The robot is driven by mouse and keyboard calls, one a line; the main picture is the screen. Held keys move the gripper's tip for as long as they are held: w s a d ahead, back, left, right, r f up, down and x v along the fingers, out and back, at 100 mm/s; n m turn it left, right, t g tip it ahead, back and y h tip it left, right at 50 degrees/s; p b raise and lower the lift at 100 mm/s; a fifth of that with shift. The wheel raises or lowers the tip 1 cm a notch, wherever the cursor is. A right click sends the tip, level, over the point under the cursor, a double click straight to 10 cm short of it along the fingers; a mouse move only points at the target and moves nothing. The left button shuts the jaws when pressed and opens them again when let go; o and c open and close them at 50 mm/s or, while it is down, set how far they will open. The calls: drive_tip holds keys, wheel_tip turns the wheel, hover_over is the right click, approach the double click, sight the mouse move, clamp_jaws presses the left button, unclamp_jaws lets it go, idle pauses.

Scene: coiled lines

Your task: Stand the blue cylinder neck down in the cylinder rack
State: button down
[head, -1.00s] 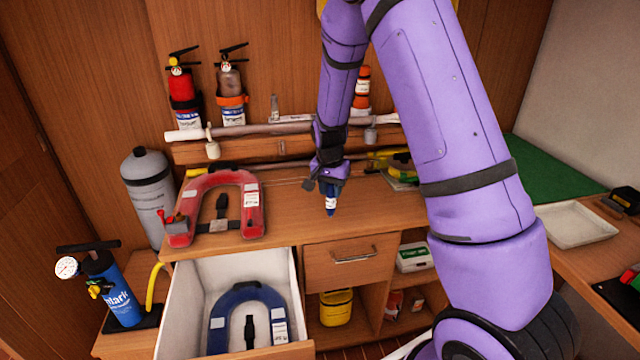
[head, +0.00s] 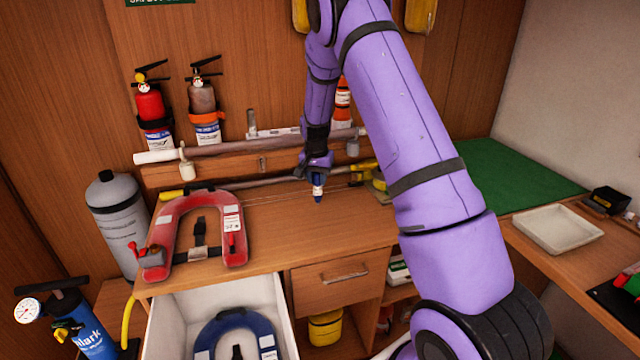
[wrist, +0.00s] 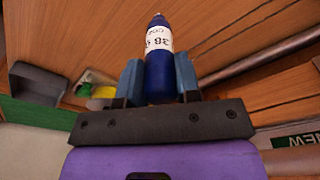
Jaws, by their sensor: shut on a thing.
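My gripper (head: 316,174) is shut on the blue cylinder (head: 318,188), which has a white label. It hangs below the fingers over the wooden counter, roughly upright, its narrow end pointing down. In the wrist view the cylinder (wrist: 159,65) sits between the two blue fingers, its narrow tip pointing away from the gripper. I cannot make out a cylinder rack for certain in either view.
A red life vest (head: 165,225) lies on the counter (head: 280,235) left of my gripper. An open drawer (head: 165,320) holds a blue vest (head: 240,325). Behind run a long pipe (head: 230,146) and fire extinguishers (head: 150,105). A white tray (head: 557,230) is at right.

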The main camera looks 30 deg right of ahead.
drive_tip(key=shift+w+d+f, duration=0.4)
drive_tip(key=shift+d+f, duration=0.05)
drive_tip(key=shift+f, duration=0.2)
drive_tip(key=shift+w+d+f, duration=0.35)
drive_tip(key=shift+d+f, duration=0.1)
drive_tip(key=shift+f, duration=0.15)
drive_tip(key=shift+w+d+f, duration=0.4)
drive_tip(key=shift+d+f, duration=0.05)
drive_tip(key=shift+f, duration=0.2)
drive_tip(key=shift+f, duration=0.15)
drive_tip(key=c, duration=0.8)
unclamp_jaws()
